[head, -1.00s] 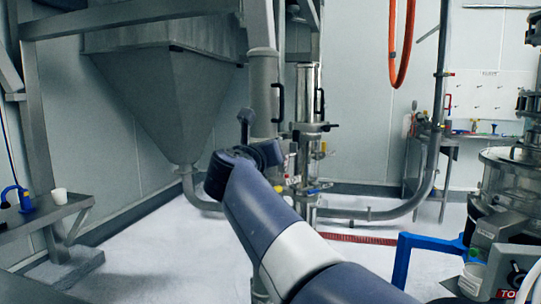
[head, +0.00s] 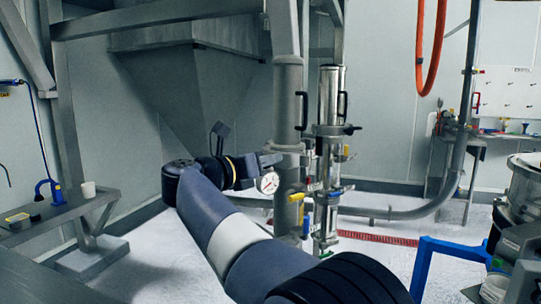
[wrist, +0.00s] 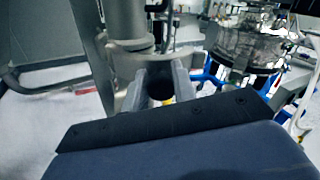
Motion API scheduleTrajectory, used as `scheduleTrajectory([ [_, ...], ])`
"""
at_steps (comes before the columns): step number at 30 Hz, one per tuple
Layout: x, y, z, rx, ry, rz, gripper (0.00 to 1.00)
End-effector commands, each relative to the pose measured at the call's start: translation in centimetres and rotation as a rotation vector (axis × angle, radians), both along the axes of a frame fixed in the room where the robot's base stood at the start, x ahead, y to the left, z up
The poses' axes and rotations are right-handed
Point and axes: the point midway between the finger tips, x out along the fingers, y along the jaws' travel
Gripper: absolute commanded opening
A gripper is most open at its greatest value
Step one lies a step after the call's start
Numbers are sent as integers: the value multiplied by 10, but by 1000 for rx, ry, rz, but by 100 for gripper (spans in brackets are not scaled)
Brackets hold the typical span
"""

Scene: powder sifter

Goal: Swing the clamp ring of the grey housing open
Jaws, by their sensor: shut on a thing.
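The grey housing (head: 287,110) is an upright metal column in the middle of the head view. Its clamp ring (head: 290,148) is a wider grey collar around it. In the wrist view the housing (wrist: 127,22) rises at the upper left, with the collar (wrist: 128,62) below it. My gripper (head: 272,160) is at the collar's left side. In the wrist view its fingers (wrist: 163,80) are shut on a part at the collar, with a dark round shape between them. The fingers hide most of the held part, and I cannot tell how far the ring stands open.
A round pressure gauge (head: 267,183) is just below my gripper. A shiny cylinder with black handles (head: 330,95) stands right of the housing. A blue frame (head: 425,265) stands at lower right.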

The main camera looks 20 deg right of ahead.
Motion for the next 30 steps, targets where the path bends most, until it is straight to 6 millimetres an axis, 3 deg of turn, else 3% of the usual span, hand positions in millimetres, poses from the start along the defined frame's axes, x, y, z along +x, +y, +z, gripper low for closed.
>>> scheduleTrajectory([
  [22, 1, 6, 1, -4, -4, -41, 0],
  [23, 1, 6, 1, -4, -4, -41, 28],
  [30, 1, 5, 1, -3, -2, -43, 48],
])
